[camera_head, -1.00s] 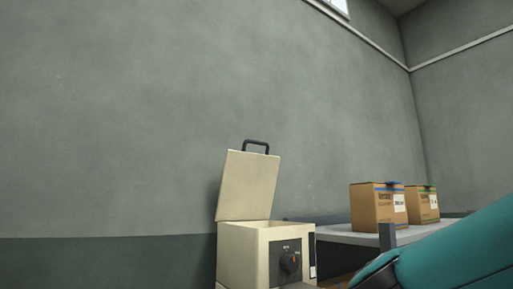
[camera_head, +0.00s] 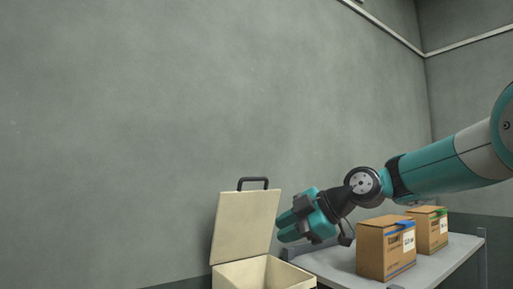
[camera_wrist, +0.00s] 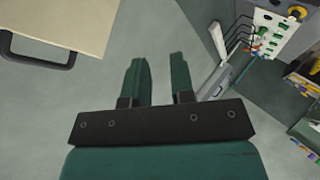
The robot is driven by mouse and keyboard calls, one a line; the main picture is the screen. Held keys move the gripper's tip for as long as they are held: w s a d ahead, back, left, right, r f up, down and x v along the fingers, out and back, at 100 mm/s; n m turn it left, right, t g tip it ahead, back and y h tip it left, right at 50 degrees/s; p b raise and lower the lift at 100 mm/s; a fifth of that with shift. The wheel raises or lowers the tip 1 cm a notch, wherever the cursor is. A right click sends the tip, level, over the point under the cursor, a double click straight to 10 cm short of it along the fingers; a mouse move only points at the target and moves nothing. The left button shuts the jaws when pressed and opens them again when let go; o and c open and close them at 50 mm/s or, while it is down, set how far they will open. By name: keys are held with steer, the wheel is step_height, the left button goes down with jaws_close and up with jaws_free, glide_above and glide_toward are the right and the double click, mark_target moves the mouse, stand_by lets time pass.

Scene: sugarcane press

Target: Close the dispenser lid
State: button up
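The dispenser (camera_head: 262,274) is a cream box at the bottom of the head view, its lower part cut off by the frame. Its lid (camera_head: 243,228) stands raised and leans slightly back, with a black handle (camera_head: 253,181) on its top edge. My gripper (camera_head: 283,227) is just right of the lid, fingers pointing towards it; I cannot tell whether they touch it. In the wrist view my gripper (camera_wrist: 158,68) shows two green fingers apart with nothing between them. The lid (camera_wrist: 75,20) and its handle (camera_wrist: 38,57) lie to the upper left there, clear of the fingers.
A grey table (camera_head: 425,270) stands to the right, with two cardboard boxes (camera_head: 385,248) (camera_head: 429,230) below my arm. A grey wall (camera_head: 120,130) is behind. In the wrist view, a white panel with coloured parts (camera_wrist: 268,30) is at the upper right.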

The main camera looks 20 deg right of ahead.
mark_target(257, 178)
steer(key=w+d+r+n+t+y+p, duration=0.1)
steer(key=w+d+r+n+p, duration=0.25)
steer(key=r, duration=0.35)
steer(key=w+d+r+n+t+p, duration=0.2)
steer(key=d+r, duration=0.3)
steer(key=r, duration=0.2)
steer(key=shift+w+d+p+x, duration=0.15)
steer(key=shift+p+x, duration=1.25)
steer(key=shift+x, duration=1.5)
steer(key=shift+w+d+p+x, duration=0.1)
steer(key=shift+p+x, duration=1.35)
steer(key=shift+x, duration=1.45)
steer(key=shift+w+d+p+x, duration=0.15)
steer(key=shift+p+x, duration=1.25)
steer(key=shift+x, duration=1.45)
jaws_close()
